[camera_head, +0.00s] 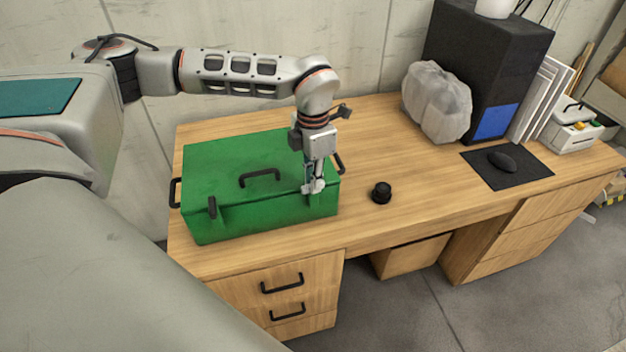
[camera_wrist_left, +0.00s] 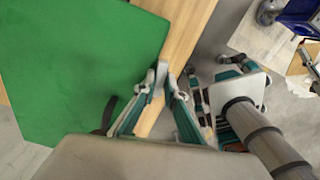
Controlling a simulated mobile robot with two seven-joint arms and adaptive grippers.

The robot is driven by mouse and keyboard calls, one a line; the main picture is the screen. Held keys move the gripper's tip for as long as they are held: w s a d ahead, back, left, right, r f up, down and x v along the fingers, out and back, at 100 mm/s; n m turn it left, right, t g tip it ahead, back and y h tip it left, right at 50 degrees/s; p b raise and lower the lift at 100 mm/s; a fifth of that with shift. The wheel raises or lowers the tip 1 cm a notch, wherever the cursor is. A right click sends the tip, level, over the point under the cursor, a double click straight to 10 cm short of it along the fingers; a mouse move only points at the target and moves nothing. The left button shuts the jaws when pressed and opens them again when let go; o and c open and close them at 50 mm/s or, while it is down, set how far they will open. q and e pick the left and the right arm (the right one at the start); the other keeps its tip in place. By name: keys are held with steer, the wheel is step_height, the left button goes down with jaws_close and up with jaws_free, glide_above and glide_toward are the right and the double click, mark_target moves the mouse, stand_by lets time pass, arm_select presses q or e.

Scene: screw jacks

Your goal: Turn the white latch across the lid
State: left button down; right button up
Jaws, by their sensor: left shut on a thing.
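A green box with a closed lid (camera_head: 232,158) sits on the left part of the desk. My left gripper (camera_head: 314,188) points down at the lid's front right corner and is shut on a small pale piece (camera_wrist_left: 159,76), which looks like the white latch. The fingers largely cover it, so its angle is unclear. The lid also fills the left of the wrist view (camera_wrist_left: 75,60). My right gripper (camera_wrist_left: 216,82) shows there, fingers apart, away from the box.
A small black knob (camera_head: 381,193) stands on the desk (camera_head: 350,225) right of the box, with clear desktop around it. Further right are a wrapped bag (camera_head: 437,102), a black computer case (camera_head: 485,65) and a mouse (camera_head: 502,161) on a dark mat.

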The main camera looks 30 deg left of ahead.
arm_select(q)
steer(key=n, duration=0.3)
steer(key=shift+n, duration=0.4)
steer(key=n+b, duration=0.1)
steer(key=n, duration=0.7)
steer(key=shift+n, duration=0.4)
steer(key=shift+n+b, duration=0.4)
steer(key=shift+n, duration=1.2)
steer(key=c, duration=2.1)
jaws_free()
